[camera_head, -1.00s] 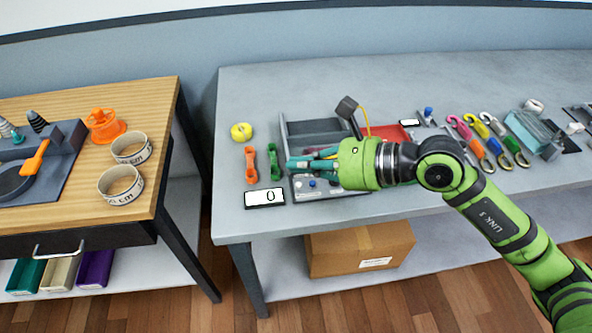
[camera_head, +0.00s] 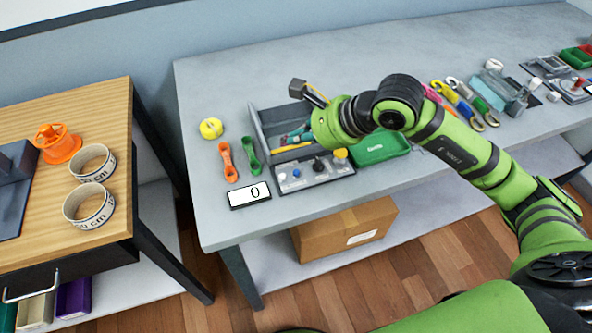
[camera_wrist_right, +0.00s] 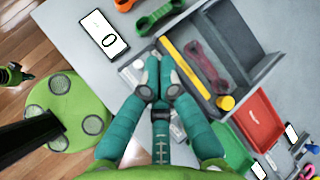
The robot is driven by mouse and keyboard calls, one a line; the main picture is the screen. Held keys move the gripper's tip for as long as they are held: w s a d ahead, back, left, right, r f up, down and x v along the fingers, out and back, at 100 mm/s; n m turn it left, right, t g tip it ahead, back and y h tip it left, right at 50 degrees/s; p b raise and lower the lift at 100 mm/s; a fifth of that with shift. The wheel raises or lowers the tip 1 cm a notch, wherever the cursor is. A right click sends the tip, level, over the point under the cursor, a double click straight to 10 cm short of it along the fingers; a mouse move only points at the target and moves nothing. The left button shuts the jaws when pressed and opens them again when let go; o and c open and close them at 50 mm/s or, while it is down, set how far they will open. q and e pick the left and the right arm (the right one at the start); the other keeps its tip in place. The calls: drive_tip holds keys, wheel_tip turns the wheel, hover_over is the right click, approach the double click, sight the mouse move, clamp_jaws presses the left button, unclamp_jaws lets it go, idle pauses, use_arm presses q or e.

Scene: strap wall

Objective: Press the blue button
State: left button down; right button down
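The blue button (camera_head: 297,173) is a small round cap at the left of a grey control panel (camera_head: 318,180) on the grey table. A black knob (camera_head: 318,165) and a yellow button (camera_head: 340,155) share the panel. My right gripper (camera_head: 290,137) has teal fingers and shows above the grey bin behind the panel, apart from the button. In the right wrist view its fingertips (camera_wrist_right: 160,68) are together with nothing seen between them. There the fingers cover much of the panel, and I cannot make out the blue button.
A display reading 0 (camera_head: 250,193) lies left of the panel. Orange (camera_head: 228,160) and green (camera_head: 250,158) straps lie behind it. The grey bin (camera_head: 262,137) has raised walls. A green tray (camera_head: 380,147) is to the right.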

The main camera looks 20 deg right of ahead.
drive_tip(key=b, duration=0.5)
hover_over(299, 175)
wheel_tip(299, 175, down, 7)
drive_tip(key=shift+s+f, duration=0.1)
drive_tip(key=shift+f, duration=0.05)
drive_tip(key=shift+f+b, duration=0.35)
drive_tip(key=shift+f, duration=0.05)
idle(0.7)
drive_tip(key=shift+f+b, duration=0.4)
drive_tip(key=shift+b, duration=0.25)
drive_tip(key=shift+f+b, duration=0.4)
drive_tip(key=shift+b, duration=0.15)
idle(0.4)
drive_tip(key=shift+r, duration=0.15)
drive_tip(key=shift+r+p, duration=0.3)
drive_tip(key=shift+r, duration=0.4)
